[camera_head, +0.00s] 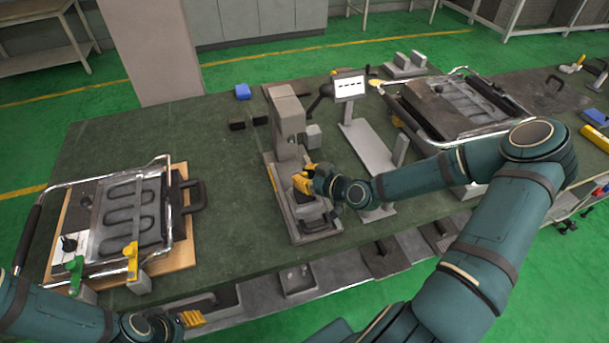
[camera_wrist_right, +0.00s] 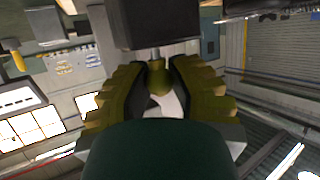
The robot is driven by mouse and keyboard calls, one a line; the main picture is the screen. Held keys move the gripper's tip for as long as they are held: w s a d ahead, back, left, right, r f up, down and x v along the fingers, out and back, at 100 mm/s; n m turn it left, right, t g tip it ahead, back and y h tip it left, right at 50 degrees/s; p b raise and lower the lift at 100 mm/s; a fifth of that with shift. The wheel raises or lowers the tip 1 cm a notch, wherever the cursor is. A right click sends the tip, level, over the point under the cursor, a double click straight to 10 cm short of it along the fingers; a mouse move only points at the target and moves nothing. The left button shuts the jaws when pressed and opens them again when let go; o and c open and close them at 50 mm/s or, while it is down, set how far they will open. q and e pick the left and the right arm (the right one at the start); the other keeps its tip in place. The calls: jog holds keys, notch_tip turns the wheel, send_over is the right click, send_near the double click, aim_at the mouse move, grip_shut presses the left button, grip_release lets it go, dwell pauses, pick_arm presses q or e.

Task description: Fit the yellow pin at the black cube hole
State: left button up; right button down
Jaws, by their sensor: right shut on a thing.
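My right gripper (camera_head: 303,181) is at the grey press-like station (camera_head: 288,118), low in front of its column. In the right wrist view its yellow ridged fingers (camera_wrist_right: 158,85) are shut on a small yellow rounded pin (camera_wrist_right: 158,76). A thin metal shaft runs from the pin up to a dark block (camera_wrist_right: 155,22) straight ahead of the fingers. I cannot tell whether the shaft enters the block or only meets it, or whether this is the black cube. My left gripper (camera_head: 190,319) is at the bottom left, away from the station; its finger opening is unclear.
A framed heating plate (camera_head: 128,215) lies on the left of the green table, another (camera_head: 455,103) at the back right. A small screen (camera_head: 350,88) stands right of the station.

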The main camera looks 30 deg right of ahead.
jog(key=c, duration=0.8)
grip_release()
jog(key=v, duration=1.2)
jog(key=shift+s, duration=0.1)
